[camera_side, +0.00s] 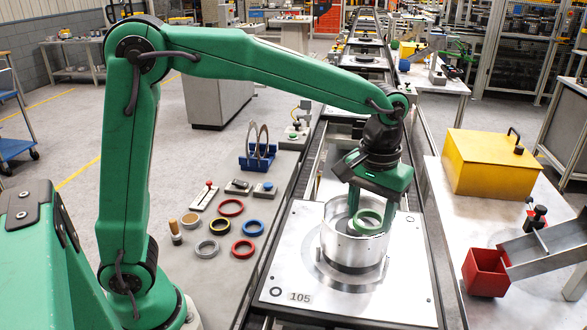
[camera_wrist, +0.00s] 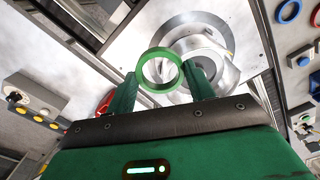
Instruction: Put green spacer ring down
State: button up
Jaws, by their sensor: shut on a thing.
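The green spacer ring (camera_side: 364,231) is between the fingers of my gripper (camera_side: 371,216), which is shut on it. In the wrist view the ring (camera_wrist: 162,89) spans the space between the two fingertips (camera_wrist: 161,70). In the side view it appears tilted at the mouth of a silver cylindrical housing (camera_side: 345,247). I cannot tell whether it is inside the housing or just above it. The housing stands upright on a light metal pallet (camera_side: 410,250) marked 105. It is behind the ring in the wrist view (camera_wrist: 225,73).
Several loose rings, including a red ring (camera_side: 243,248) and a grey ring (camera_side: 207,249), lie on the bench to the left. A blue rack (camera_side: 257,160) stands behind them. On the right are a yellow box (camera_side: 490,165), a red bin (camera_side: 485,272) and a metal chute (camera_side: 545,248).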

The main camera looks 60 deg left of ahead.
jog(key=a+f+m, duration=0.3)
jog(key=a, duration=1.1)
jog(key=d+r+n, duration=0.3)
jog(key=d, duration=1.1)
jog(key=shift+w+a+f, duration=0.1)
jog(key=w+a+f, duration=0.2)
jog(key=a, duration=0.1)
jog(key=w+a+f, duration=0.2)
jog(key=a, duration=0.1)
jog(key=w+a+f, duration=0.2)
jog(key=a, duration=0.1)
jog(key=shift+w+f, duration=0.2)
jog(key=shift+f, duration=0.1)
notch_tip(320, 180, down, 3)
jog(key=shift+w+a+r, duration=0.1)
jog(key=shift+w, duration=0.05)
jog(key=shift+f, duration=0.5)
jog(key=shift+f, duration=0.25)
